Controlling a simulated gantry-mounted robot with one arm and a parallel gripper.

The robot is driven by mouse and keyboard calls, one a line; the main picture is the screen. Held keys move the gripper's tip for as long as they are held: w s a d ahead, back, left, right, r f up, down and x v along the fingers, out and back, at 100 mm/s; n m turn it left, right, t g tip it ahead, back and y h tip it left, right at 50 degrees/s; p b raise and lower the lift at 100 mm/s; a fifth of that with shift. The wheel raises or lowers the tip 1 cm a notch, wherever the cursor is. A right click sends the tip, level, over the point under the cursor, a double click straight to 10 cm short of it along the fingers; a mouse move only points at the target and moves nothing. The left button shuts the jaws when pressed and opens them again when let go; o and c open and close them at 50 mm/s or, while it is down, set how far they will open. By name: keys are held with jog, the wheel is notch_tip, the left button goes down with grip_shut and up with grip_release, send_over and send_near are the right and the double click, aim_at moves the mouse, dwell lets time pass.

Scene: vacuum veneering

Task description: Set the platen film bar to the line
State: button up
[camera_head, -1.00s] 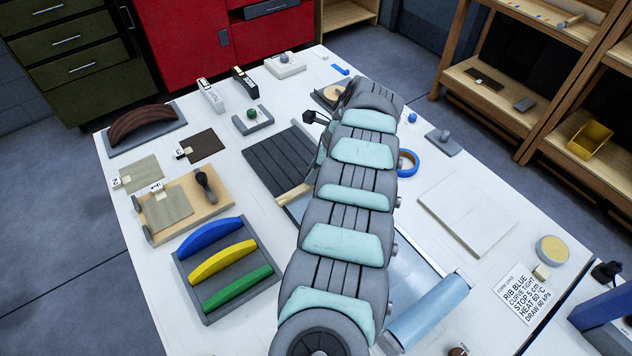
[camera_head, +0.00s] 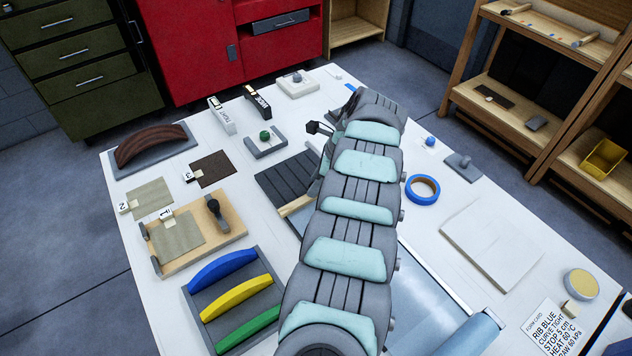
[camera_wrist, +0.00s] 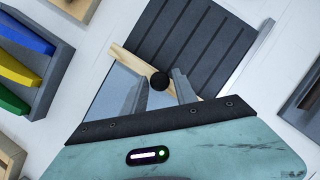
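The pale wooden film bar (camera_wrist: 126,59) crosses the near edge of the dark slatted platen (camera_wrist: 188,42) in the wrist view. A round black knob (camera_wrist: 159,81) stands on the bar. My gripper (camera_wrist: 160,78) is open, its two grey fingers on either side of the knob; I cannot tell whether they touch it. Clear bluish film (camera_wrist: 117,90) lies on the near side of the bar. In the head view my arm hides my gripper and most of the bar (camera_head: 295,206), beside the platen (camera_head: 286,180). I cannot make out a marked stop line.
A rack of blue, yellow and green curved ribs (camera_head: 192,313) stands left of the arm. A blue tape ring (camera_head: 422,189) and a pale slab (camera_head: 491,245) lie to the right. A form card (camera_head: 545,331) reads rib blue and a 5 cm stop.

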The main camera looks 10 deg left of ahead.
jog(key=shift+r, duration=0.1)
jog(key=v, duration=1)
jog(key=shift+r, duration=0.25)
jog(key=shift+d, duration=0.1)
